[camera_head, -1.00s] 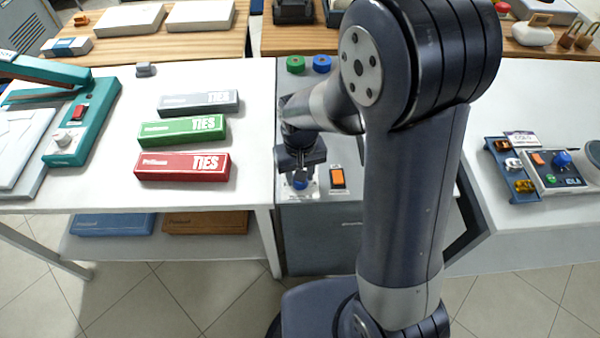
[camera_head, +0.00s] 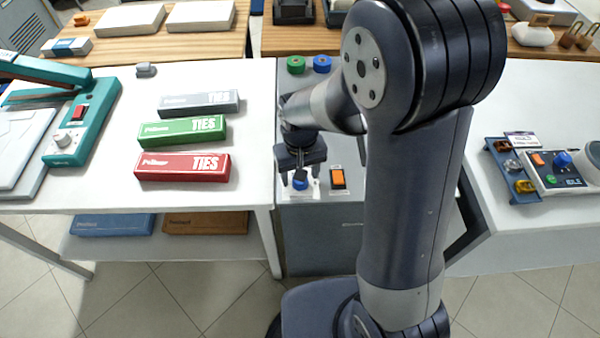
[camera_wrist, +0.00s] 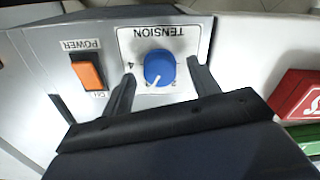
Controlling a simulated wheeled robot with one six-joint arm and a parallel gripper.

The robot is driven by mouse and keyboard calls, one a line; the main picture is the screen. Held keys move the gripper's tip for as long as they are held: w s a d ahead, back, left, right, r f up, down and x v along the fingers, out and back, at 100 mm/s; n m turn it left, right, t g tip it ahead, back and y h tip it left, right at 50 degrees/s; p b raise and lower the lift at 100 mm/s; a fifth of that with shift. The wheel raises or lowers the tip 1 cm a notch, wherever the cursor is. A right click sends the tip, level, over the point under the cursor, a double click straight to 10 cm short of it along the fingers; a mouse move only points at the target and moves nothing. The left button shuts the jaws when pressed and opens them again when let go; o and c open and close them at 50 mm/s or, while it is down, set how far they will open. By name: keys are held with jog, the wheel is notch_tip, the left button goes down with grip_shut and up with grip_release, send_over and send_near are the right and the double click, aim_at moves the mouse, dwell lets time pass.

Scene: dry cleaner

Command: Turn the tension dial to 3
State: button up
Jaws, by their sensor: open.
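The tension dial (camera_wrist: 159,67) is a round blue knob with a white pointer line, on a white plate marked TENSION, upside down in the wrist view. The pointer aims toward the gripper side of the plate, slightly left. I can read a 4 at the plate's left and a 2 right of the pointer; the mark at the pointer's tip is not clear. My gripper (camera_wrist: 161,68) is open, one finger on each side of the dial, with no clear contact. In the head view the dial (camera_head: 300,184) sits below my gripper (camera_head: 300,178).
An orange power switch (camera_wrist: 88,73) is close beside the dial. Green and blue round pieces (camera_head: 322,64) stand farther back on the same cabinet. Red, green and grey tie boxes (camera_head: 182,167) lie on the white table to the left.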

notch_tip(320, 180, up, 10)
jog(key=shift+r, duration=0.2)
dwell(0.3)
notch_tip(320, 180, down, 11)
jog(key=shift+r, duration=0.15)
dwell(0.3)
dwell(0.4)
